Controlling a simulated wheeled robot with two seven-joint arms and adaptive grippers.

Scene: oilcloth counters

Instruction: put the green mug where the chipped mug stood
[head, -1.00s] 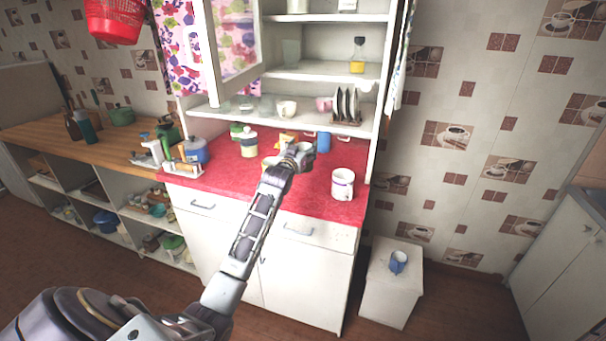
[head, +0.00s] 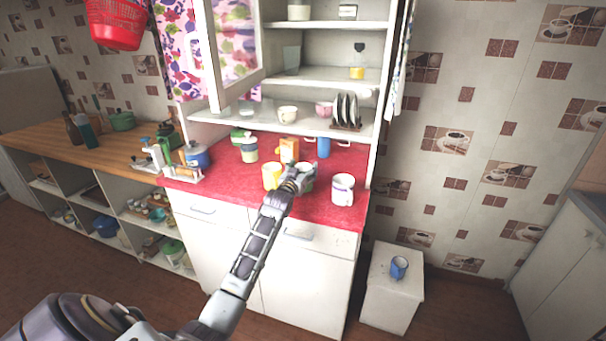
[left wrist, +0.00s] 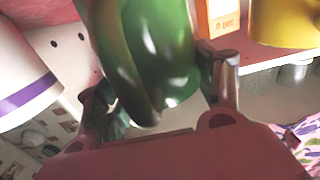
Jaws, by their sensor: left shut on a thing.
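The green mug (left wrist: 150,55) is between the fingers of my left gripper (head: 303,176), which is shut on it; the left wrist view shows this closely. In the head view the gripper and mug are over the red counter (head: 233,180), and the mug is partly hidden by the gripper. I cannot tell whether the mug touches the counter. A blue mug (head: 399,267) stands on the white stool (head: 390,303); I cannot make out a chip on any mug. My right gripper is not in view.
A white mug with a purple band (head: 343,189) stands just right of my left gripper, a yellow mug (head: 271,176) just left. Behind are an orange box (head: 289,149) and a blue cup (head: 324,145).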

